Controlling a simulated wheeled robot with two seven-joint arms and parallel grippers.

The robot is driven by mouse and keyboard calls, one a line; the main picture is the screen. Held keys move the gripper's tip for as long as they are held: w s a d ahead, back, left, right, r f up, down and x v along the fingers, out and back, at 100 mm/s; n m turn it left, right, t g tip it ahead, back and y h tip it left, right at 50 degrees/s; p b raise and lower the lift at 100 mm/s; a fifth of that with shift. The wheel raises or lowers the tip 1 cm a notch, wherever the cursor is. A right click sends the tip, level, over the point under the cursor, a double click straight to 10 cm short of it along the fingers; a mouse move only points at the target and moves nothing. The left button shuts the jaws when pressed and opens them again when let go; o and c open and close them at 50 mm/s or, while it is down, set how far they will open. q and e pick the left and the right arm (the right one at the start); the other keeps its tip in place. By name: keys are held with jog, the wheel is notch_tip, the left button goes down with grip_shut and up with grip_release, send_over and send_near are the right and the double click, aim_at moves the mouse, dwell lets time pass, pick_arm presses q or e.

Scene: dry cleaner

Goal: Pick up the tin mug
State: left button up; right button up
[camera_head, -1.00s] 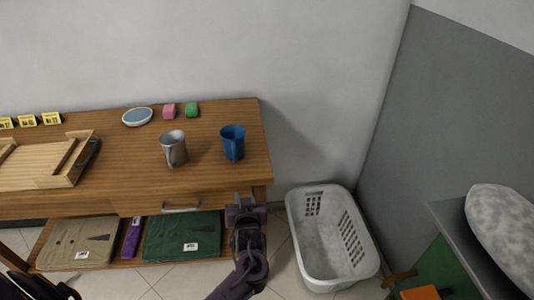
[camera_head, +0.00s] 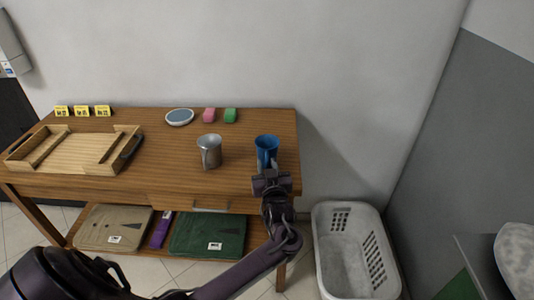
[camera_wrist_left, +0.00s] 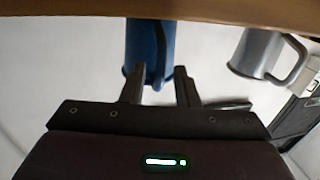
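The grey tin mug (camera_head: 209,150) stands upright on the wooden table, its handle toward me. It also shows in the left wrist view (camera_wrist_left: 256,52), right of the fingers. A blue mug (camera_head: 267,146) stands to its right near the table's right end. My left gripper (camera_head: 270,180) is at the table's front edge, in front of the blue mug and right of the tin mug. In the left wrist view its two fingers (camera_wrist_left: 160,86) are apart, with the blue mug (camera_wrist_left: 150,45) lined up between them; I cannot tell whether it touches them. My right gripper is not in view.
A wooden tray (camera_head: 80,150) sits on the table's left. Folded cloths are on the lower shelf. A white laundry basket (camera_head: 350,255) stands right of the table.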

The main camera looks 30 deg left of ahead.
pick_arm(q)
jog(key=shift+w+a, duration=0.4)
jog(key=shift+w, duration=0.05)
grip_shut()
